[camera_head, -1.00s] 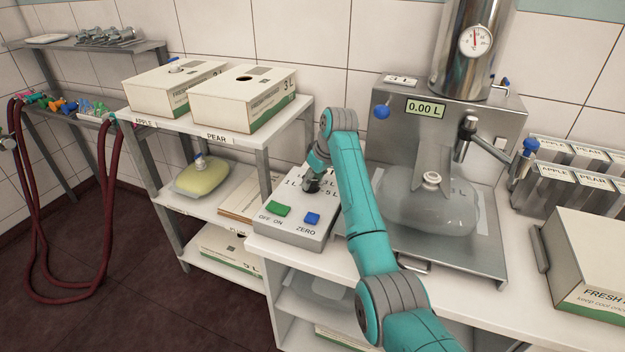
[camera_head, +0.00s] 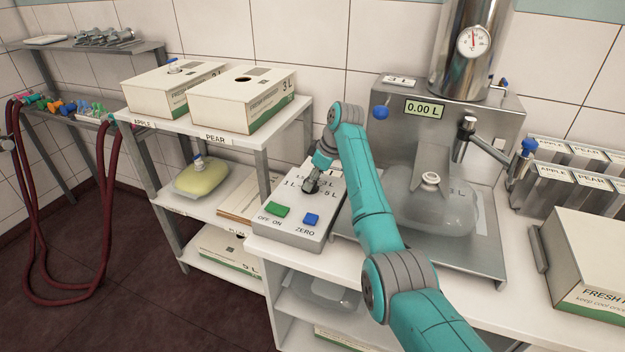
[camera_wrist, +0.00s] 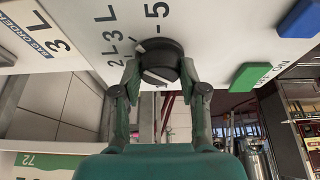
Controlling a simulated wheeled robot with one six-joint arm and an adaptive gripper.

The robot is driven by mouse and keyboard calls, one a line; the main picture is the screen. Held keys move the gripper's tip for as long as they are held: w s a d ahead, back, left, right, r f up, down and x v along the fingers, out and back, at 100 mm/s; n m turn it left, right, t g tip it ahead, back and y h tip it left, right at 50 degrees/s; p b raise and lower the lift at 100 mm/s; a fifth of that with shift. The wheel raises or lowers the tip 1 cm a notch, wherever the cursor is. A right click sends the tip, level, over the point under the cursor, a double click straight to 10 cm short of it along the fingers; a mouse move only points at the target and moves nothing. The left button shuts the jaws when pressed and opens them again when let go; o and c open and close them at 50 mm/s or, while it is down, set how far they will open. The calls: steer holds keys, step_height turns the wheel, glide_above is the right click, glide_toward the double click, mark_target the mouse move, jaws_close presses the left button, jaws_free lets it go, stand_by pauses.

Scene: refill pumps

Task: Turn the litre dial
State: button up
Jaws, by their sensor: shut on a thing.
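The litre dial (camera_wrist: 161,58) is a dark round knob on the sloping face of the grey control box (camera_head: 290,234). Printed litre marks surround it, among them 2 L, 3 L and 5 in the wrist view. A short white line shows at the knob's edge near the 3 L mark; I cannot tell for certain which mark it points to. My gripper (camera_head: 312,184) is at the dial, with its fingers (camera_wrist: 161,74) on opposite sides of the knob, shut on it. In the head view the gripper hides most of the knob.
A green OFF/ON button (camera_head: 278,209) and a blue ZERO button (camera_head: 311,219) sit just in front of the dial. To the right, a clear bag (camera_head: 430,205) lies on the filling machine's tray, under a display (camera_head: 425,108) reading 0.00 L. A shelf with boxes (camera_head: 243,101) stands left.

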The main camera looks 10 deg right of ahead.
steer(key=o, duration=1.1)
steer(key=shift+o, duration=0.2)
steer(key=shift+r, duration=0.1)
steer(key=v, duration=1.1)
steer(key=shift+r, duration=0.35)
steer(key=shift+s+d, duration=0.1)
steer(key=shift+d, duration=0.05)
